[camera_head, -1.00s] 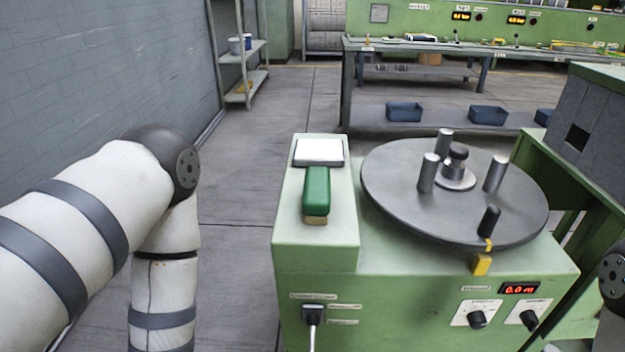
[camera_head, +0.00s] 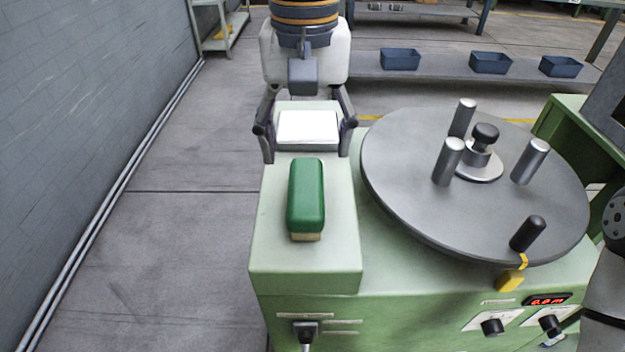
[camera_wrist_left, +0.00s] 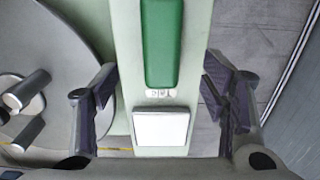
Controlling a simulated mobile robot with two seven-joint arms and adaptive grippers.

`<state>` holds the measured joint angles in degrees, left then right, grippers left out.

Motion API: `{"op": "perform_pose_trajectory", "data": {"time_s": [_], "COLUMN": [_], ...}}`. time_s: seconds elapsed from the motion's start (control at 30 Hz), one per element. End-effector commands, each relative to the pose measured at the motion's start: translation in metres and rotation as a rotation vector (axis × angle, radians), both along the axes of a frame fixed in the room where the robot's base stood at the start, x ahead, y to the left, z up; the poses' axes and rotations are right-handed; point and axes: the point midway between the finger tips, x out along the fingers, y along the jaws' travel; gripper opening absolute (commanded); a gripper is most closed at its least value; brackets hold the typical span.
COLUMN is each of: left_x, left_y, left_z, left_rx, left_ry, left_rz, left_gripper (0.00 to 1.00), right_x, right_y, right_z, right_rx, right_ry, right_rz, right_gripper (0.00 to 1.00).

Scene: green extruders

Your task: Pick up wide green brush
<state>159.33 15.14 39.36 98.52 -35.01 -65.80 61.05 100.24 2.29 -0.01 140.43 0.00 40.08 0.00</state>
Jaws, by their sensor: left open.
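The wide green brush (camera_head: 306,196) lies on the green machine's raised top, its long side running front to back, with a pale strip under its near end. In the left wrist view the brush (camera_wrist_left: 161,40) shows at the top, cut off by the frame edge. My left gripper (camera_head: 308,158) is open and empty at the far end of the machine top, beyond the brush. Its fingers stand on both sides of a white pad (camera_head: 307,127). In the left wrist view the open fingers (camera_wrist_left: 163,95) flank the machine top. My right gripper is not in view.
A round grey turntable (camera_head: 410,200) with several metal posts stands right of the brush. A yellow block (camera_head: 510,281) hangs at its near edge. Blue bins (camera_head: 400,59) sit on a low shelf behind. The floor left of the machine is clear.

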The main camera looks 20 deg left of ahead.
Motion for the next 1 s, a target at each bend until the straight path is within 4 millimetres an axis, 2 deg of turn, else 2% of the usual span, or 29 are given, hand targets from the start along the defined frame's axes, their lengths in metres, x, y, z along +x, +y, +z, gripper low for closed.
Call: {"op": "perform_pose_trajectory", "data": {"time_s": [0.03,0.1,0.23,0.43,0.53,0.73,0.9,0.97,1.0], "left_x": [0.000,0.000,0.000,-0.002,-0.002,-0.002,-0.002,-0.002,-0.002], "left_y": [0.000,0.000,0.000,0.001,0.000,0.001,0.001,0.001,0.001], "left_z": [-0.017,-0.030,-0.045,-0.084,-0.091,-0.090,-0.090,-0.090,-0.090], "left_rx": [-0.001,0.000,-0.002,-0.001,-0.002,-0.002,-0.001,-0.001,-0.001], "left_ry": [0.013,0.012,0.011,0.012,0.007,0.002,0.003,0.003,0.003], "left_rz": [-0.001,0.000,0.000,-0.001,-0.001,-0.001,-0.001,-0.001,-0.001], "left_gripper": [0.67,0.67,0.67,0.67,0.67,0.67,0.28,0.15,0.12], "right_x": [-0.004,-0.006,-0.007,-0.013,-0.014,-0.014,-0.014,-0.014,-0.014], "right_y": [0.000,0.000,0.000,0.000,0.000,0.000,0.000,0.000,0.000], "right_z": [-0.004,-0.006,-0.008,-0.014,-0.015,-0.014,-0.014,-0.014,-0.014], "right_rx": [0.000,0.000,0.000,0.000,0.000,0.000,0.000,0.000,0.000], "right_ry": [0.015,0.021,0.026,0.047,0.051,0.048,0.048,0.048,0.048], "right_rz": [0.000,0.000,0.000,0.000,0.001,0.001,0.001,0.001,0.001], "right_gripper": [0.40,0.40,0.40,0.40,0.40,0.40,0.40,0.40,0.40]}}
